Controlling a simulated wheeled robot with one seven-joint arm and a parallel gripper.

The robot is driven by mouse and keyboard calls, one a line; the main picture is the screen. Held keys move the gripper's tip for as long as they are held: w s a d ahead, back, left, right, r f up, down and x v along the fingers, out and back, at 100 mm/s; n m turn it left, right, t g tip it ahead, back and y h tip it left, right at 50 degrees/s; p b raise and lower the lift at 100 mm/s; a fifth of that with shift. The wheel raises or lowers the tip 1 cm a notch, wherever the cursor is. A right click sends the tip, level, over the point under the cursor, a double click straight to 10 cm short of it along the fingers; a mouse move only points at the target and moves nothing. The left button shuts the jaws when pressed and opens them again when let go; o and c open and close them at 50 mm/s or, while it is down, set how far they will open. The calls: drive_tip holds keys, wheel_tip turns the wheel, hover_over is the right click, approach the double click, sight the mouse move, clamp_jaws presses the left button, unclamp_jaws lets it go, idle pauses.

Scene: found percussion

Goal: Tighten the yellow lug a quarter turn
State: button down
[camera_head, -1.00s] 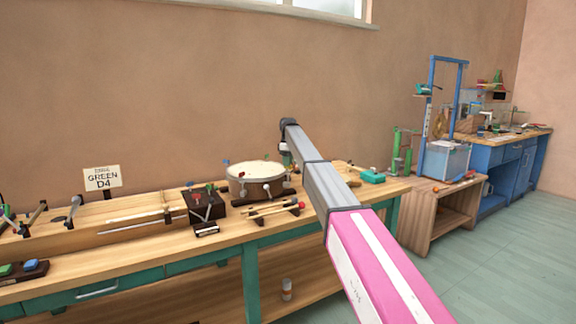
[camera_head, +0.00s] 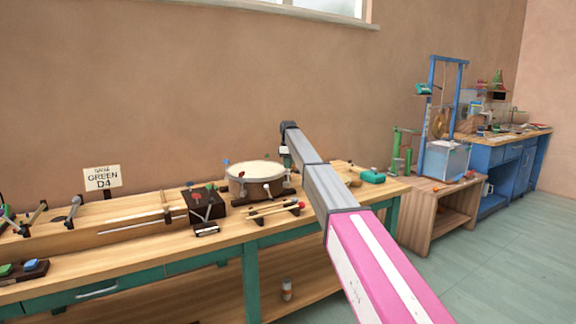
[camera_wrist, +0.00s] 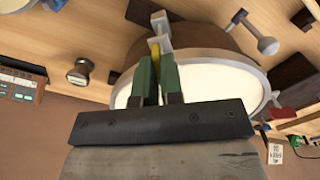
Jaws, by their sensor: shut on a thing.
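The drum (camera_head: 257,172) stands on the bench, with a pale round head and a brown shell with metal fittings around its rim. It fills much of the wrist view, where its white head (camera_wrist: 205,83) shows. The yellow lug (camera_wrist: 152,64) stands at the drum's rim in the wrist view, between the two green fingers of my gripper (camera_wrist: 157,72). The fingers are shut on the lug and partly cover it. In the head view my gripper (camera_head: 285,158) is at the drum's right rear side, and the yellow lug cannot be made out there.
A dark box (camera_head: 204,206) with coloured tops stands left of the drum. A rack with red-tipped beaters (camera_head: 275,210) lies in front. A teal block (camera_head: 372,177) sits to the right. In the wrist view a metal knob (camera_wrist: 80,72) and a metal fitting (camera_wrist: 267,45) flank the drum.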

drive_tip(key=m, duration=0.3)
drive_tip(key=shift+m, duration=0.4)
drive_tip(key=m, duration=0.4)
drive_tip(key=shift+m, duration=0.3)
drive_tip(key=m, duration=0.4)
drive_tip(key=shift+m, duration=2.4)
drive_tip(key=c, duration=1.3)
unclamp_jaws()
drive_tip(key=shift+o, duration=0.2)
drive_tip(key=shift+r, duration=0.15)
